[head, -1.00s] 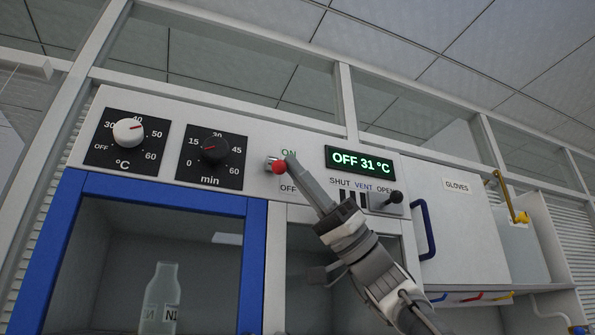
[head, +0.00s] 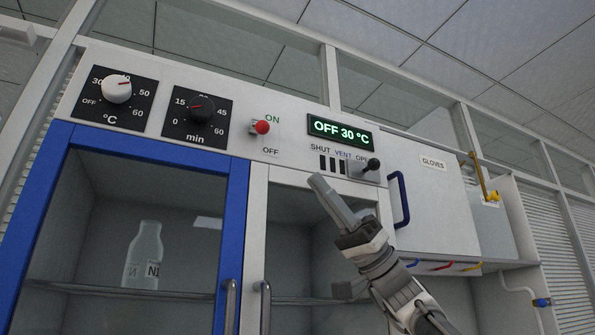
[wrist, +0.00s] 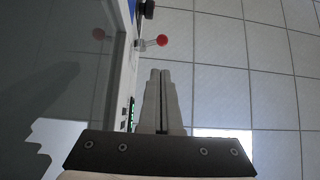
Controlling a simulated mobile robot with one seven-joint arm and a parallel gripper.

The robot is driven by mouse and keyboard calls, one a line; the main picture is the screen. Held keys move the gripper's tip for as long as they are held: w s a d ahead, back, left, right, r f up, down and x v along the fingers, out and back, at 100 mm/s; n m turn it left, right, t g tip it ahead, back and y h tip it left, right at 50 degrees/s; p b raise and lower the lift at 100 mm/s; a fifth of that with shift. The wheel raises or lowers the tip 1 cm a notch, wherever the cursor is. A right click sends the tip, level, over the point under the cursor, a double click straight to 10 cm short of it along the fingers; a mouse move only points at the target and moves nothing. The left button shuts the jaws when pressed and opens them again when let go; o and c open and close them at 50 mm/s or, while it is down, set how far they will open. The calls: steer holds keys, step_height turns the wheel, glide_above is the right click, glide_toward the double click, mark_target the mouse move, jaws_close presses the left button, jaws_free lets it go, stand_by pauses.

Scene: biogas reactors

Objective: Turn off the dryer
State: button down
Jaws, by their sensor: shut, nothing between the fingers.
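The dryer's switch is a short lever with a red knob (head: 262,127) on the white panel, between the ON and OFF labels and nearer ON in the picture. The display (head: 340,131) reads "OFF 30 °C" in green. My gripper (head: 316,179) is shut and empty, below and right of the red knob, in front of the panel's lower edge and apart from the lever. In the wrist view the closed fingers (wrist: 161,75) point toward the red knob (wrist: 162,40), with a gap between.
A white temperature dial (head: 117,89) and a black minute dial (head: 201,108) sit left of the switch. A SHUT/VENT/OPEN slider (head: 372,164) is close right of my gripper. A blue-framed door (head: 232,235) shows a bottle (head: 143,255) behind it. A GLOVES cabinet (head: 425,195) stands right.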

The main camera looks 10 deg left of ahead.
steer(key=b+v, duration=0.1)
steer(key=v, duration=0.5)
stand_by(0.4)
